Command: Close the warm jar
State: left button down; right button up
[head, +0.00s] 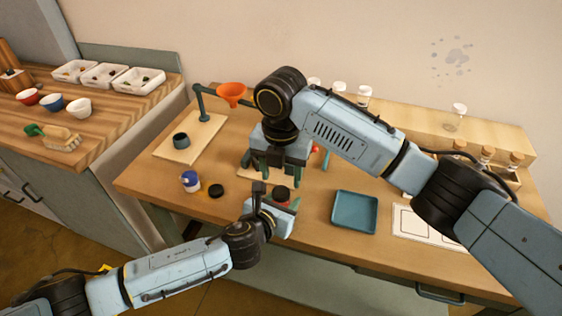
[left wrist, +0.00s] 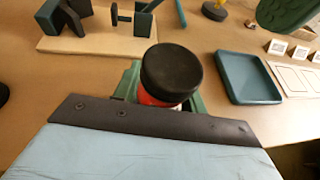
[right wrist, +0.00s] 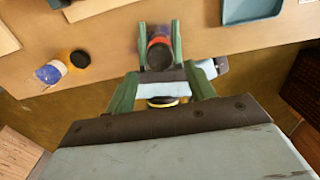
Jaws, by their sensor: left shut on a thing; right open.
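The warm jar, with red contents, is held by my left gripper (head: 283,200) near the table's front edge. In the left wrist view its black lid (left wrist: 172,70) sits on top and a strip of red jar (left wrist: 152,98) shows below, between the green fingers. I cannot tell how tightly the lid sits. The lid also shows in the head view (head: 281,191) and the right wrist view (right wrist: 159,56). My right gripper (head: 270,174) is open and empty, above and slightly behind the jar, not touching it as far as I see.
A teal tray (head: 355,212) lies to the right, next to a white card (head: 425,228). Behind is a stand with an orange funnel (head: 231,92). Corked jars (head: 487,153) stand far right.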

aim_at(281, 192)
jog(key=shift+f, duration=2.4)
jog(key=c, duration=1)
jog(key=m, duration=0.6)
jog(key=shift+m, duration=0.3)
jog(key=o, duration=1.1)
jog(key=shift+r, duration=0.15)
